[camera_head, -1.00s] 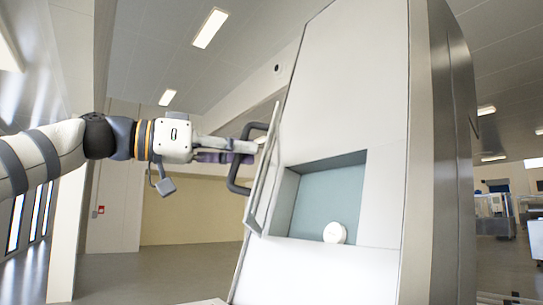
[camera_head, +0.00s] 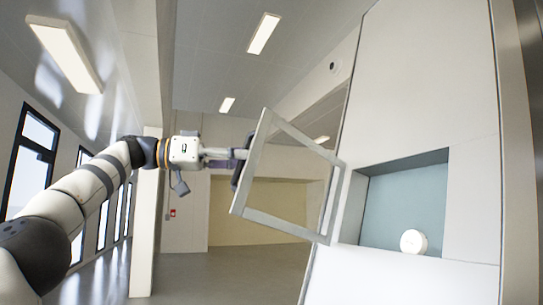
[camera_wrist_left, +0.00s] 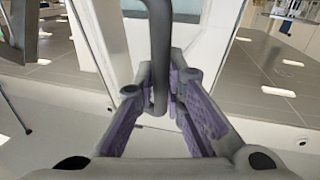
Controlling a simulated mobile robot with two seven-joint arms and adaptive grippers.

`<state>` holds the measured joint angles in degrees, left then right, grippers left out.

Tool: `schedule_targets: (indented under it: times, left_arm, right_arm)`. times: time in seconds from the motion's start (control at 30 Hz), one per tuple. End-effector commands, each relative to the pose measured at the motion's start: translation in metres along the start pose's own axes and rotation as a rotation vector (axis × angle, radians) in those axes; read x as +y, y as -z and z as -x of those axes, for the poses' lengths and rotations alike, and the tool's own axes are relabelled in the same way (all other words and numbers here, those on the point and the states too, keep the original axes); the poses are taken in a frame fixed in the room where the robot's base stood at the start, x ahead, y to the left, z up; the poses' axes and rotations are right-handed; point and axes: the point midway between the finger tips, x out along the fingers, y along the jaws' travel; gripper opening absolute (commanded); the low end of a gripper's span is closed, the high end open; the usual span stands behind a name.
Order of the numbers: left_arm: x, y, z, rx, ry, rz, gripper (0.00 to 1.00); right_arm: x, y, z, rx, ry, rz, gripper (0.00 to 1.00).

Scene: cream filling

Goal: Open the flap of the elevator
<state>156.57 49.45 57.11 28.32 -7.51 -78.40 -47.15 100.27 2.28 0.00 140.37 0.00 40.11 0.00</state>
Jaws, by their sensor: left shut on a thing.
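The elevator (camera_head: 425,90) is a tall white cabinet on the right of the head view. Its recessed opening (camera_head: 385,215) has a pale blue inside. The flap (camera_head: 280,228), a light frame around a see-through pane, stands swung well out to the left of the opening. My left gripper (camera_head: 238,154) is at the flap's far left edge, shut on its dark handle (camera_head: 239,172). In the left wrist view the dark handle bar (camera_wrist_left: 160,60) runs between the purple-padded fingers of the gripper (camera_wrist_left: 163,90). My right gripper is not in view.
A round white object (camera_head: 413,241) sits at the bottom of the opening. A pale pillar (camera_head: 145,240) and windows (camera_head: 37,140) stand to the left. The floor (camera_head: 215,275) between the pillar and the elevator looks clear.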

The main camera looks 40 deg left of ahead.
Motion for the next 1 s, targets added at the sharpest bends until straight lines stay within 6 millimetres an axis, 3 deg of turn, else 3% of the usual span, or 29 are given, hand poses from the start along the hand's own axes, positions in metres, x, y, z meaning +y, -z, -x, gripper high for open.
schedule_targets:
  times: [0.4,0.43,0.5,1.0]
  left_arm:
    - [-0.0008,0.0018,0.0044,0.003,0.006,-0.001,0.0]
    - [-0.0008,0.0019,0.0043,0.003,0.006,-0.001,0.15]
    - [-0.0008,0.0018,0.0044,0.003,0.006,-0.001,0.31]
    - [0.0005,0.0002,-0.0013,0.0,-0.002,0.0,0.32]
  right_arm:
    - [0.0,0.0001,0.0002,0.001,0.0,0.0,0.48]
    - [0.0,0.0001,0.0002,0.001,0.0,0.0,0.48]
    - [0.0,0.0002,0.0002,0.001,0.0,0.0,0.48]
    - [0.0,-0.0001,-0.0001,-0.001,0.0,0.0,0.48]
